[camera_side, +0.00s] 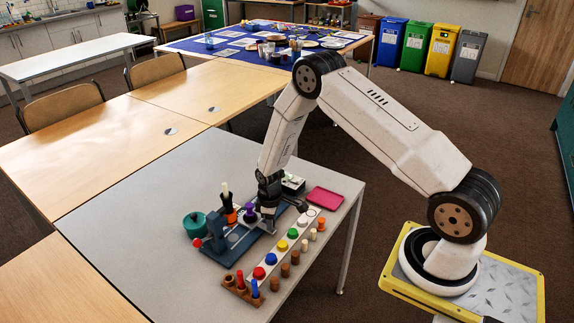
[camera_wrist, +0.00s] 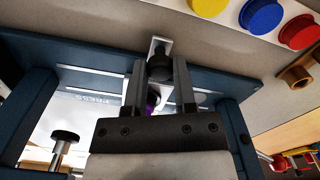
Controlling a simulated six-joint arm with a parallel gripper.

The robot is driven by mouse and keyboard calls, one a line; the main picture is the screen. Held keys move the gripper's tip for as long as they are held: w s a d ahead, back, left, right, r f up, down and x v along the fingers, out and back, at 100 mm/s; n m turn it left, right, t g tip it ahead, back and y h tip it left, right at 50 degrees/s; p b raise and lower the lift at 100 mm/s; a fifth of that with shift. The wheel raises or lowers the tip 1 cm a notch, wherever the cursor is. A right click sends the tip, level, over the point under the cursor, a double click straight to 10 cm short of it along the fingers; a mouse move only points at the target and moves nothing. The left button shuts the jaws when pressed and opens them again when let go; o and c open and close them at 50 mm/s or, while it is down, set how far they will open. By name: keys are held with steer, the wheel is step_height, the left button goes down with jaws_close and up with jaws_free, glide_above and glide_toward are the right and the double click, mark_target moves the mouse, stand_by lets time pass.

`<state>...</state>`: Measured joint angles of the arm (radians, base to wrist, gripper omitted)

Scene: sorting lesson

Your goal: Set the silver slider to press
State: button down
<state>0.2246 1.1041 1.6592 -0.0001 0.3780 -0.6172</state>
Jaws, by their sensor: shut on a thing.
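In the wrist view the silver slider (camera_wrist: 161,43) is a small bright plate with a dark knob (camera_wrist: 159,66) on a long dark blue bar. My gripper (camera_wrist: 160,75) has its two fingers on either side of this knob and is shut on it. A label reading PRESS (camera_wrist: 90,99), upside down, lies left of the slider on a pale plate. In the side view my gripper (camera_side: 268,204) reaches down to the blue frame (camera_side: 228,254) on the grey table. The slider itself is too small or hidden there.
A white strip of coloured round caps (camera_side: 283,245) and wooden pegs (camera_side: 285,270) lie right of the frame. A green pot (camera_side: 195,223) stands left. A purple knob (camera_side: 250,208) is close beside my gripper. A pink tray (camera_side: 325,198) lies near the table edge.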

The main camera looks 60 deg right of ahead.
steer(key=d, duration=0.9)
steer(key=shift+d, duration=0.1)
steer(key=shift+c, duration=2.1)
jaws_free()
steer(key=shift+r, duration=0.1)
steer(key=shift+r, duration=3.85)
